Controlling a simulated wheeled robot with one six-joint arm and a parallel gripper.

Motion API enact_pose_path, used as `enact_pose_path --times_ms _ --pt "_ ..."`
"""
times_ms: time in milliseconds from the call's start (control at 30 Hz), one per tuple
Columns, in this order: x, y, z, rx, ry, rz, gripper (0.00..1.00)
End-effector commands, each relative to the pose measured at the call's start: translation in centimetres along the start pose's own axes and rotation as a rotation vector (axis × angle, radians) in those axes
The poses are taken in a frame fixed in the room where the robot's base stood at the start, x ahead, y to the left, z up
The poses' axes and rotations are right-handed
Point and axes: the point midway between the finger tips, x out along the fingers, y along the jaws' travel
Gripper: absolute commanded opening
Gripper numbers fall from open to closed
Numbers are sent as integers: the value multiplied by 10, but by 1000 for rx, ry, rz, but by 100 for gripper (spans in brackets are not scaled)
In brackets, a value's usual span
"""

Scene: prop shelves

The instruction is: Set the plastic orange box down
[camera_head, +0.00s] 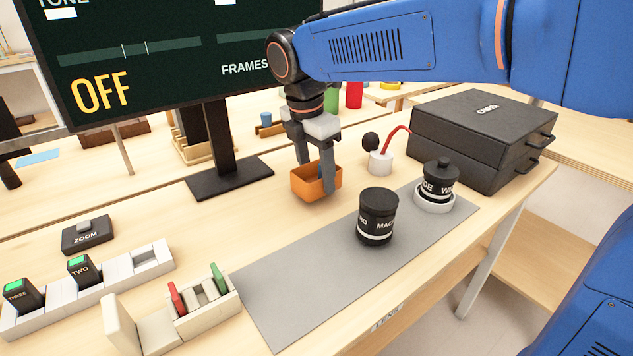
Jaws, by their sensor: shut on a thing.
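The plastic orange box (306,187) is a small open-topped box near the middle of the view. My gripper (314,180) points down and is shut on one wall of it, with one finger outside in front and the other partly hidden behind the rim. The box is over or on the wooden table (240,215), behind the grey mat. I cannot tell whether its underside touches the table.
A grey mat (300,295) carries a black lens (377,215) and another lens (439,180) in a white ring. A black case (480,135), a white pot (380,162) and a monitor stand (225,175) are near. White racks (95,290) stand left.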

Motion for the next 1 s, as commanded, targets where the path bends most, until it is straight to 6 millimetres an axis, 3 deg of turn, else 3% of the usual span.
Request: enact_pose_path --times_ms 200,400,600,1000 --pt "-43 1 6 1 0 4 32" --pt "-71 1 11 1 0 2 32" --pt "-82 0 12 1 0 0 32" --pt "-82 0 12 0 0 0 32"
